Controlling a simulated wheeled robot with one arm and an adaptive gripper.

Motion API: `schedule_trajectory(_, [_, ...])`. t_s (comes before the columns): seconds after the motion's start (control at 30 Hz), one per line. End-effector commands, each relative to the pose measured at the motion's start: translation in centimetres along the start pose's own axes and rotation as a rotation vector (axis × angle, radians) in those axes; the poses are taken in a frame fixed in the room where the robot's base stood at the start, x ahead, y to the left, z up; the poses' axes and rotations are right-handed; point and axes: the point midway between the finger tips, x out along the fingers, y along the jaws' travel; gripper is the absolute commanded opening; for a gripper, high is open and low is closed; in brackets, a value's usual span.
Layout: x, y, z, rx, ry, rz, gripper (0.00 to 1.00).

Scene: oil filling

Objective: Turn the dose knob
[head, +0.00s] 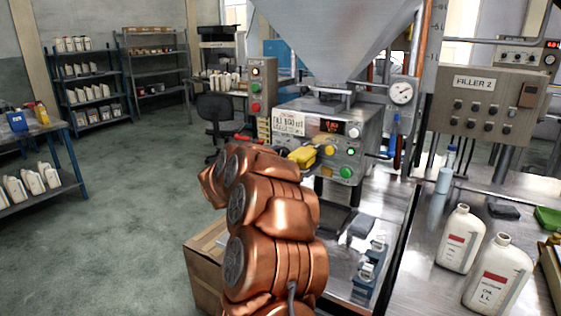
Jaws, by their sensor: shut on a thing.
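The filling machine's front panel (336,140) stands in the middle of the head view, below a large steel hopper (335,35). My copper arm rises from the bottom of the view. My gripper (318,154), with yellow parts, is at the left half of the panel and shut. It is against the panel where the dose knob appears to sit; the fingers mostly hide the knob, and its setting cannot be read.
White bottles (461,238) stand on the steel bench at the right, under the FILLER 2 box (487,105). A cardboard box (205,262) stands left of my arm. The floor at left is clear.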

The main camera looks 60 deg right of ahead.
Motion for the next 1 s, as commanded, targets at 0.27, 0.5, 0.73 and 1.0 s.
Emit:
schedule_trajectory(0.27, [-0.04,0.21,0.43,0.269,-0.020,-0.004,0.18])
schedule_trajectory(0.5, [0.02,0.29,0.38,0.497,-0.034,-0.007,0.18])
schedule_trajectory(0.73, [-0.01,0.35,0.54,0.706,-0.051,-0.010,0.18])
schedule_trajectory(1.0, [0.05,0.42,0.33,0.907,-0.062,-0.013,0.18])
